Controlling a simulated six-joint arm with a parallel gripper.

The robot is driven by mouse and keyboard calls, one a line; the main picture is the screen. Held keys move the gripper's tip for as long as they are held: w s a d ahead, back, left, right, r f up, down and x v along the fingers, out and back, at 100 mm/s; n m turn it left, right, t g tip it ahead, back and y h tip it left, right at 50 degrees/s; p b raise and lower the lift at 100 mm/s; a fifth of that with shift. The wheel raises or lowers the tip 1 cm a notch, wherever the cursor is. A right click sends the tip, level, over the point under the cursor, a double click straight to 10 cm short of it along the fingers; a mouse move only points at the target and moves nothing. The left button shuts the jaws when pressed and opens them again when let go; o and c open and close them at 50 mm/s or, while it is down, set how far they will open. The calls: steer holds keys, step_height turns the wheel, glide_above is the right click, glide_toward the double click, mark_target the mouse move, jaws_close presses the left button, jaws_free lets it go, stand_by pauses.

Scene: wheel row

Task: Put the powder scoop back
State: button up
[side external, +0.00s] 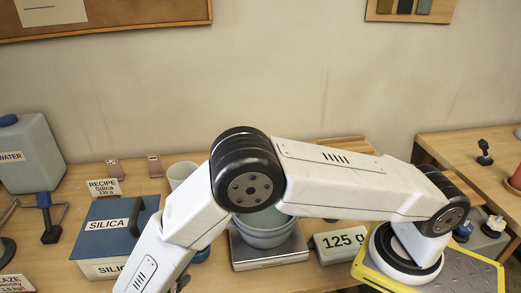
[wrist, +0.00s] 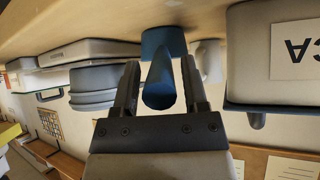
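A blue scoop shows in the wrist view, with its round handle (wrist: 159,88) pointing at the camera and its blocky blue head (wrist: 163,40) at the wooden table. My gripper (wrist: 160,64) has one finger on each side of the handle, with a visible gap on both sides, so it is open around it. In the side view a bit of blue (side external: 202,254) shows beside the silica box; my arm hides most of that area and my fingers. The silica box (side external: 103,228) has a blue lid with a dark handle and also shows in the wrist view (wrist: 245,55).
A grey-blue bowl (side external: 265,236) sits on the scale (side external: 268,256), right of the scoop; the display (side external: 341,241) reads 125 g. A recipe card (side external: 104,187) reads silica 130 g. A pale cup (side external: 182,172) stands behind. A water jug (side external: 30,155) is at far left.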

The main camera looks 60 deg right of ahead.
steer(key=shift+o, duration=0.2)
steer(key=shift+r, duration=0.1)
steer(key=shift+r, duration=0.1)
steer(key=v, duration=1.2)
stand_by(0.6)
steer(key=d+r+n+g+y, duration=0.2)
steer(key=d+n+y, duration=0.15)
steer(key=d, duration=0.55)
steer(key=d+r+n+g+y, duration=0.2)
steer(key=d+n, duration=0.2)
steer(key=d, duration=0.5)
steer(key=s+d+r+n+t+y, duration=0.1)
steer(key=s+d+n, duration=0.2)
steer(key=d, duration=0.4)
steer(key=s+d+r+n+t+y, duration=0.1)
steer(key=s+d+n+y, duration=0.1)
steer(key=s+d, duration=0.3)
steer(key=shift+s+d+r+n+t, duration=0.25)
steer(key=shift+s+d+n+t, duration=0.2)
steer(key=shift+d, duration=0.8)
steer(key=shift+w+y, duration=0.1)
steer(key=shift+y, duration=0.15)
